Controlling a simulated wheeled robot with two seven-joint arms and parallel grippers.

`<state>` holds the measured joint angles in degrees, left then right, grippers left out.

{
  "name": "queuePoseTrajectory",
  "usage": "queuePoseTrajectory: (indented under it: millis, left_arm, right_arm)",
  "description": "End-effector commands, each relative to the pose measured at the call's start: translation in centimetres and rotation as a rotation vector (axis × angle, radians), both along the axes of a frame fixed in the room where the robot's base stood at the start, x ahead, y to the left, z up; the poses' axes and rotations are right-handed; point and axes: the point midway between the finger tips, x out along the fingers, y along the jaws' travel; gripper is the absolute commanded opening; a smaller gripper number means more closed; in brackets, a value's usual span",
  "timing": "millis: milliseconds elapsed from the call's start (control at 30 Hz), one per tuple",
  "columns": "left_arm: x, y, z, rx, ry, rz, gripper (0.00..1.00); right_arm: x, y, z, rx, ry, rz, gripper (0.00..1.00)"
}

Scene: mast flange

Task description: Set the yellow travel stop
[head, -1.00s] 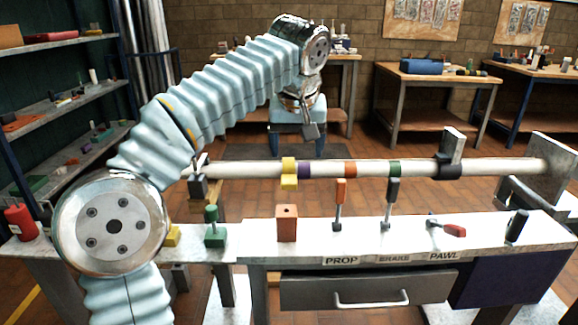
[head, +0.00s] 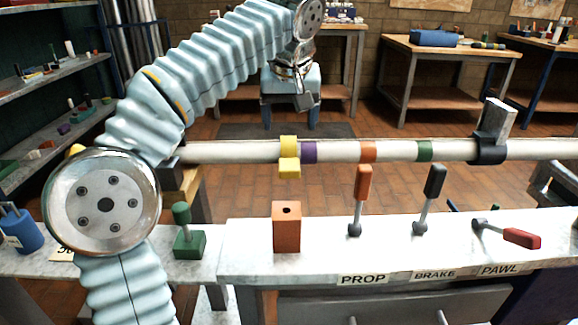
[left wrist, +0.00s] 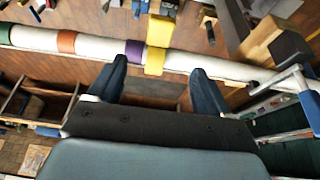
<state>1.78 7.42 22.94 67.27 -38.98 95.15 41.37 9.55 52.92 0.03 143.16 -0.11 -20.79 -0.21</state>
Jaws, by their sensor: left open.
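The yellow travel stop (head: 289,146) sits around the white mast tube, with a yellow block on its near side in the head view. A purple band (head: 308,152) is right beside it. My left gripper (head: 303,101) hangs beyond and above the tube in the head view, its fingers hard to make out. In the left wrist view the left gripper (left wrist: 158,84) is open and empty, its dark fingers spread to either side of the yellow stop (left wrist: 157,47), with no clear contact. My right gripper is out of view.
Orange (head: 368,151) and green (head: 424,150) bands and a black clamp (head: 489,149) are farther right on the tube.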

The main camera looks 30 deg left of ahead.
Motion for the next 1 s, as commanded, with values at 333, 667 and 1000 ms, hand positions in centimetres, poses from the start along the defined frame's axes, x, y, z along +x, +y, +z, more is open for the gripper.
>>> queuePoseTrajectory:
  millis: [333, 667, 1000]
  left_arm:
    - [1.5, 1.0, -5.4, 0.0, 0.004, 0.002, 0.79]
    - [3.8, 2.4, -11.6, -0.001, 0.003, 0.001, 0.79]
    - [4.5, 2.8, -13.2, -0.001, 0.001, 0.001, 0.79]
  right_arm:
    - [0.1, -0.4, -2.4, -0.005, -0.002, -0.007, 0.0]
    - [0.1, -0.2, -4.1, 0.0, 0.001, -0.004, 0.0]
    - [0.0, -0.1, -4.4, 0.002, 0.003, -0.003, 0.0]
